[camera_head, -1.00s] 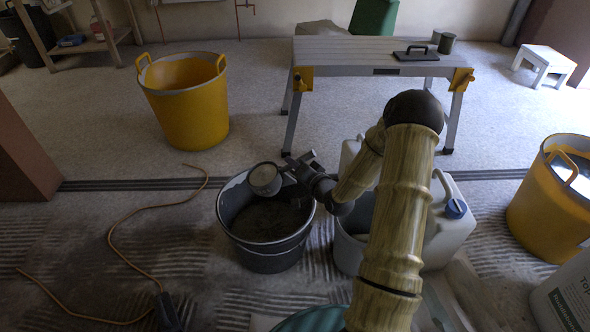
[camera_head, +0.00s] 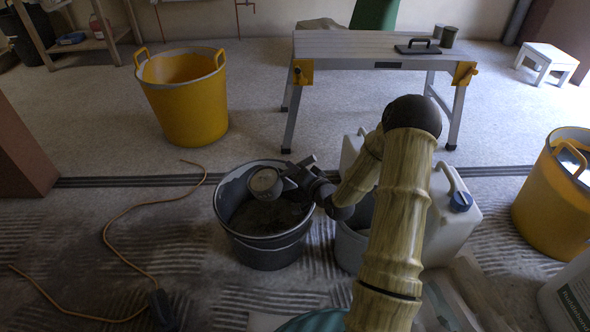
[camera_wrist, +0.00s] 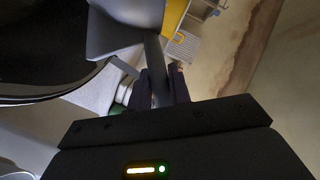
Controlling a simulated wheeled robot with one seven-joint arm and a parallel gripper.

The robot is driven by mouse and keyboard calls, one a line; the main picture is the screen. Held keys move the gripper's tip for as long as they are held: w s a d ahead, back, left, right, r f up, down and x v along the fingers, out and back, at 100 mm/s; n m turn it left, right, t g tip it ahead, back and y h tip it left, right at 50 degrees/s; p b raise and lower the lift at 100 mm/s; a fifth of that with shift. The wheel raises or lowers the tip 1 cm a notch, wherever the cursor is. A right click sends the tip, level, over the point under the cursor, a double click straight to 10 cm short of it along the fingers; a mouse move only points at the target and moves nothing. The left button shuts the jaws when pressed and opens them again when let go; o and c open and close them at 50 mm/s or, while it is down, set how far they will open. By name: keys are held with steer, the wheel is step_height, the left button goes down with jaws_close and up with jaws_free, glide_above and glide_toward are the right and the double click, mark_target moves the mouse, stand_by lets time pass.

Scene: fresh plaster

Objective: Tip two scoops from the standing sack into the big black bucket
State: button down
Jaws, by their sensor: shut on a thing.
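The big black bucket (camera_head: 265,252) stands on the floor left of my arm, with dark grey material inside it. My gripper (camera_head: 297,177) is over the bucket's right rim. It is shut on the handle of a grey scoop (camera_head: 265,181), whose head is over the bucket opening. In the wrist view the scoop (camera_wrist: 125,28) shows at the upper left, its handle between the fingers (camera_wrist: 160,90). I cannot tell whether the scoop holds anything. A white printed sack (camera_head: 570,298) is at the lower right, cut off by the picture edge; its opening is out of view.
Another bucket (camera_head: 347,248) and a white canister (camera_head: 445,235) with a blue cap stand right of the black bucket, partly behind my arm. Yellow tubs stand far left (camera_head: 185,110) and right (camera_head: 545,205). A work platform (camera_head: 350,48) stands behind. An orange cable (camera_head: 125,225) crosses the left floor.

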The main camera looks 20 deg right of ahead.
steer(key=a+r+n+p, duration=0.1)
steer(key=w+a+r+n+g+p, duration=0.1)
steer(key=r+p, duration=0.1)
steer(key=shift+a+h+p, duration=0.15)
steer(key=shift+h+p, duration=0.15)
steer(key=shift+h, duration=0.1)
steer(key=shift+w+a+r+n+g+h+p, duration=0.25)
steer(key=shift+a+r+n+g+h+p, duration=0.5)
steer(key=shift+p, duration=0.45)
steer(key=a+r+n+g+h+p, duration=0.1)
steer(key=a+r+n+p, duration=0.1)
steer(key=p, duration=0.1)
steer(key=w+a+r+n+g+h+p, duration=0.1)
steer(key=a+n+h+p, duration=0.1)
steer(key=p, duration=0.1)
steer(key=shift+r, duration=0.35)
steer(key=shift+a, duration=0.15)
